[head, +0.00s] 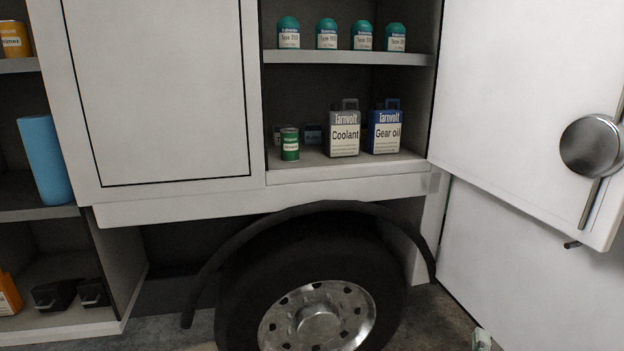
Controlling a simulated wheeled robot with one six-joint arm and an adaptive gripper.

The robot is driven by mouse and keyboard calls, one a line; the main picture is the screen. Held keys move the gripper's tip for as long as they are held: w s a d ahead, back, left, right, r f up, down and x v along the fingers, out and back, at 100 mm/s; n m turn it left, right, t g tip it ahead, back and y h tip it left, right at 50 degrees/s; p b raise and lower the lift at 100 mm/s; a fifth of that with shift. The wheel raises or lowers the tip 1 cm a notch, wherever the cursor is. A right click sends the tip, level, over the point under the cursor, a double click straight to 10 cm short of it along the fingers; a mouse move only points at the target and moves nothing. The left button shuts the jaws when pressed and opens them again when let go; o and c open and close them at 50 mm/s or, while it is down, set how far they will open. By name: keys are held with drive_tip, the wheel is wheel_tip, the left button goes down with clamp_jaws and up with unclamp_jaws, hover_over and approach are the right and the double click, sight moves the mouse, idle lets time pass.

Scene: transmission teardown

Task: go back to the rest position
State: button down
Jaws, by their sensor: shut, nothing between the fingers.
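My gripper is not in view; the head view shows no part of the arm that I can make out. The head view faces the side of a white service vehicle with an open compartment (349,172). Its white door (520,90) stands open at the right, with a round metal latch (592,146) on it.
Several teal bottles stand on the upper shelf (340,57). A grey Coolant jug (344,130), a blue Gear oil jug (385,130) and a green can (289,144) stand below. A wheel (318,318) is underneath. A blue roll (45,160) leans in the left shelves.

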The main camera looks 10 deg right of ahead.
drive_tip(key=s+a+f+m+t+y, duration=0.15)
drive_tip(key=s+a+f+y, duration=0.55)
drive_tip(key=s+a+f, duration=0.7)
drive_tip(key=s+a+f+m+y, duration=0.1)
drive_tip(key=s+a+m+y, duration=0.1)
drive_tip(key=s, duration=0.7)
drive_tip(key=s+a+f+m+y, duration=0.1)
drive_tip(key=s+a+m, duration=0.3)
drive_tip(key=s, duration=0.6)
drive_tip(key=shift+f+y, duration=0.4)
drive_tip(key=shift+f, duration=0.1)
drive_tip(key=shift+s+m+g, duration=0.1)
drive_tip(key=shift+m+g, duration=0.15)
